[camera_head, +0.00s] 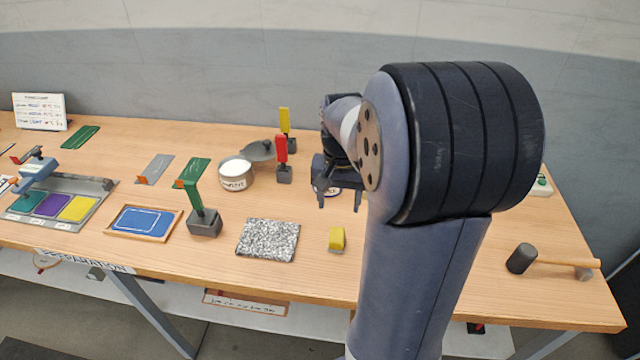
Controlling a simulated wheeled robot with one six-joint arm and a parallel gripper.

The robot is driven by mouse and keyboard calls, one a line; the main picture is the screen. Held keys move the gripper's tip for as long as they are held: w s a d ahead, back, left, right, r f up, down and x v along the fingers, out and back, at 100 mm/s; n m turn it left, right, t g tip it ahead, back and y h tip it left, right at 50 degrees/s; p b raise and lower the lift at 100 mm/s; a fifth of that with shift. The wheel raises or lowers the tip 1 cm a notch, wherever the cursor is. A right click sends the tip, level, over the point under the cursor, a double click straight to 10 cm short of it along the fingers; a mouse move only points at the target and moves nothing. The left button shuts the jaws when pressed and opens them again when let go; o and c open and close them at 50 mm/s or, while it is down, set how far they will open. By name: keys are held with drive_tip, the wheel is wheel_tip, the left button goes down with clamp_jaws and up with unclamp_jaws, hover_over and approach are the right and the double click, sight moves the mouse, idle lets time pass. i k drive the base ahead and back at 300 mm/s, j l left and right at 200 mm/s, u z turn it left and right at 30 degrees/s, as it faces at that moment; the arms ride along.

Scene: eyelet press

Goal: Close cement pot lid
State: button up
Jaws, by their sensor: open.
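The cement pot (236,176) is a short round grey can with a label and pale contents, standing upright on the wooden table. Its grey lid (260,151) is swung open at the pot's back right, so the pot's top is uncovered. My gripper (339,202) is right of the pot, open with its two fingers pointing down, and holds nothing. It is apart from the lid, with the red and yellow upright pieces between them. A round labelled thing behind the fingers is mostly hidden.
A red upright (281,155) and a yellow upright (285,122) on dark blocks stand right of the lid. A green upright (193,185) stands front left of the pot. A speckled slab (268,240), a yellow block (337,239) and a mallet (521,258) lie nearer the front.

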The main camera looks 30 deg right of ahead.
sight(259, 151)
drive_tip(key=i+j+z, duration=0.3)
drive_tip(key=i+j, duration=0.2)
drive_tip(key=j, duration=0.2)
drive_tip(key=i+j+z, duration=0.15)
drive_tip(key=j, duration=0.25)
drive_tip(key=i+j+z, duration=0.15)
drive_tip(key=j, duration=0.3)
drive_tip(key=i, duration=0.1)
